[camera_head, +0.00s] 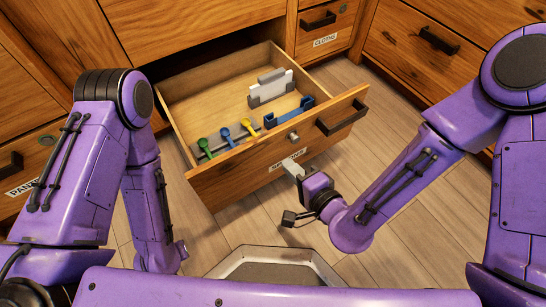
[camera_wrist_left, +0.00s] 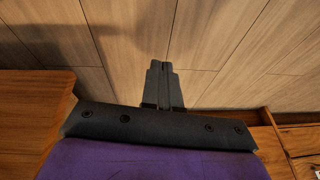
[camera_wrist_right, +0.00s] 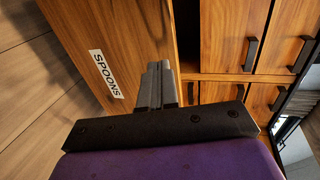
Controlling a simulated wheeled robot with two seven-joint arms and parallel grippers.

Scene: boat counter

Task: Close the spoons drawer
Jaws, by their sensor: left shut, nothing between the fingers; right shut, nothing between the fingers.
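The spoons drawer (camera_head: 235,178) stands pulled out from the wooden cabinet in the head view. Its front has a black handle (camera_head: 342,118) and a round metal knob (camera_head: 293,137). In the right wrist view its SPOONS label (camera_wrist_right: 106,73) is readable. My right gripper (camera_head: 291,169) is shut and empty, close to the drawer's outer face by the label; I cannot tell whether it touches. It also shows in the right wrist view (camera_wrist_right: 158,66). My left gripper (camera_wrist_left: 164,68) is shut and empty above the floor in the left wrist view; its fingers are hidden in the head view.
Inside the drawer lie green, blue and yellow spoons (camera_head: 226,133), a blue holder (camera_head: 287,114) and a grey-white block (camera_head: 271,87). The CLOTHS drawer (camera_head: 324,27) and the other neighbouring drawers are shut. Plank floor (camera_head: 415,205) is clear at the right.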

